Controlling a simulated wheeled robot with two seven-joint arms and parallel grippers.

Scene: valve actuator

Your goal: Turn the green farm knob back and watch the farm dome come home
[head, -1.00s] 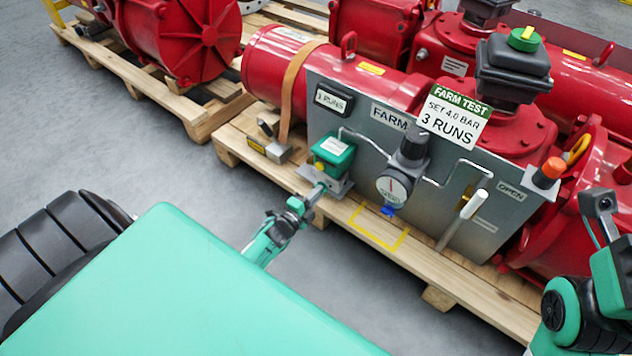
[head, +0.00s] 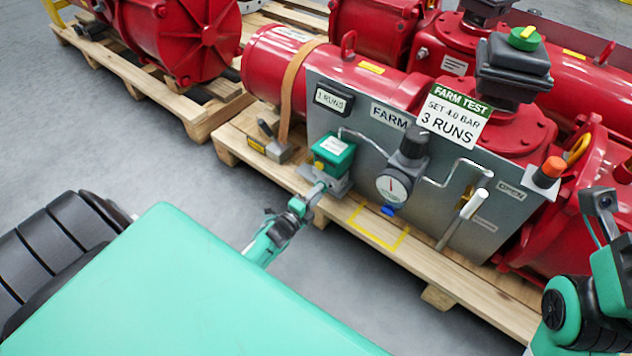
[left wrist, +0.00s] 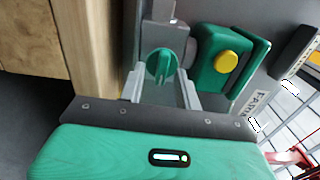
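The green farm knob (left wrist: 161,66) is a round knob with a raised ridge, beside the green box with the yellow button (left wrist: 227,62). My left gripper (left wrist: 163,88) is at the knob, one finger on each side of it; the fingers stand apart and a narrow gap seems to show. In the head view my left gripper (head: 318,192) reaches the fitting below the green box (head: 333,153) and hides the knob. The farm dome (head: 524,38) is a green cap with a yellow mark on a black housing. My right arm shows at the right edge; its gripper is out of view.
The grey FARM panel (head: 350,107) carries a gauge (head: 394,186), a silver lever (head: 463,218) and an orange button (head: 553,168). It stands on a wooden pallet (head: 440,275) before the red actuator (head: 272,67). A sign (head: 452,118) reads 3 RUNS. Grey floor is free in front.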

